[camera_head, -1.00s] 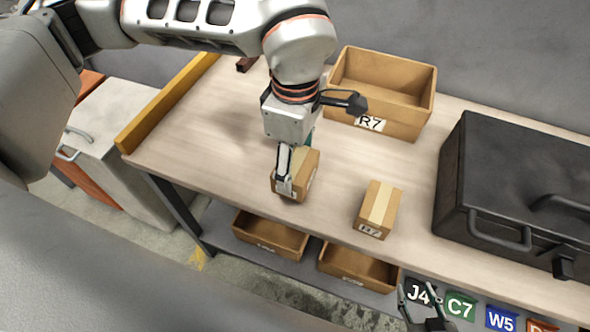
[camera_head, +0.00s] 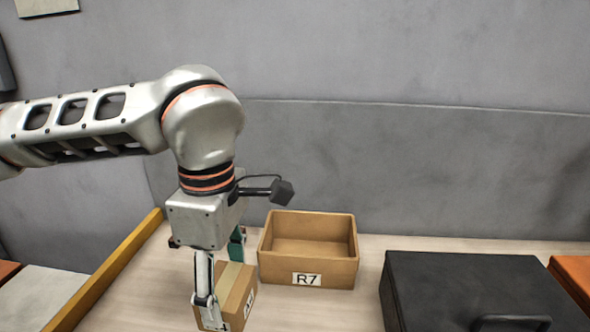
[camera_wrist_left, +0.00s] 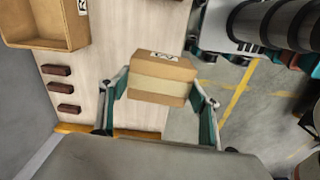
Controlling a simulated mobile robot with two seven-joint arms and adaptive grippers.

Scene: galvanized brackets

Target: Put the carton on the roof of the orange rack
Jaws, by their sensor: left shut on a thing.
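The carton (camera_head: 240,290) is a small brown box with a paler tape band and a white label. My left gripper (camera_head: 222,285) is shut on it, one finger on each side. In the left wrist view the carton (camera_wrist_left: 162,80) sits between the two fingertips of the left gripper (camera_wrist_left: 160,90). Whether its underside touches the table cannot be told. An orange block (camera_head: 574,278) shows at the right edge of the head view; I cannot tell if it is the orange rack. Part of my right gripper (camera_wrist_left: 220,52) seems to show at the wrist view's upper right, its jaws unclear.
An open tan bin marked R7 (camera_head: 307,272) stands at the back of the table (camera_head: 140,300). A black case (camera_head: 465,285) is to its right. A yellow-brown rail (camera_head: 115,268) edges the table's left end. Several dark red bars (camera_wrist_left: 60,88) lie near it. A grey wall closes the back.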

